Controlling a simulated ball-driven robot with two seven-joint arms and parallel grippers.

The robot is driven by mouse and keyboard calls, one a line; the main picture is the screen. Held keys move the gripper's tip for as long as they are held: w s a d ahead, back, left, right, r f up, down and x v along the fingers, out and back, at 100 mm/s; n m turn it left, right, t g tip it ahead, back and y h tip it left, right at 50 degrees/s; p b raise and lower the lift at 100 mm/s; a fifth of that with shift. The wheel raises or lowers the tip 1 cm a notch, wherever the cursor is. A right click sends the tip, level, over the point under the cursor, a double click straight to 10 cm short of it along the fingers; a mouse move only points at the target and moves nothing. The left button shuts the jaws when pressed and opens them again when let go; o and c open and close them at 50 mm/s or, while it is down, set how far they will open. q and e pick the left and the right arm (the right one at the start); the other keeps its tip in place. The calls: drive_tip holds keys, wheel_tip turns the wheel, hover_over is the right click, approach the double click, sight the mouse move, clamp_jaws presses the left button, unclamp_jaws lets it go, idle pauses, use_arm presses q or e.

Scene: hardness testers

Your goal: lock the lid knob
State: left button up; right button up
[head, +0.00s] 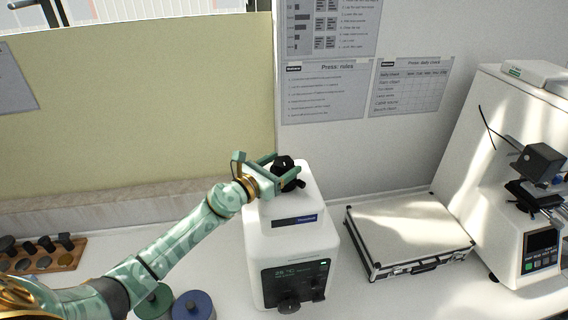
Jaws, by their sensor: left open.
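The lid knob (287,166) is black, with several lobes, on top of a white machine (258,235) in the middle of the head view. The machine has a blue label and a dark front panel (296,283) with a lit display and a black dial below it. My left gripper (281,171) comes in from the left at the knob, with its green fingers open on either side of it. The fingers and wrist hide part of the knob, and I cannot tell if they touch it. My right gripper is not in view.
A silver-edged case (410,232) lies right of the machine, and a white tester (515,190) stands at the far right. A wooden rack (40,258) of dark pieces and a blue round piece (193,305) are at the left. A beige panel and wall stand behind.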

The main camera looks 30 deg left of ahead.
use_arm(q)
drive_tip(key=shift+w+d, duration=0.1)
drive_tip(key=shift+w, duration=0.55)
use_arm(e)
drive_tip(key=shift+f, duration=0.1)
use_arm(q)
drive_tip(key=c, duration=1)
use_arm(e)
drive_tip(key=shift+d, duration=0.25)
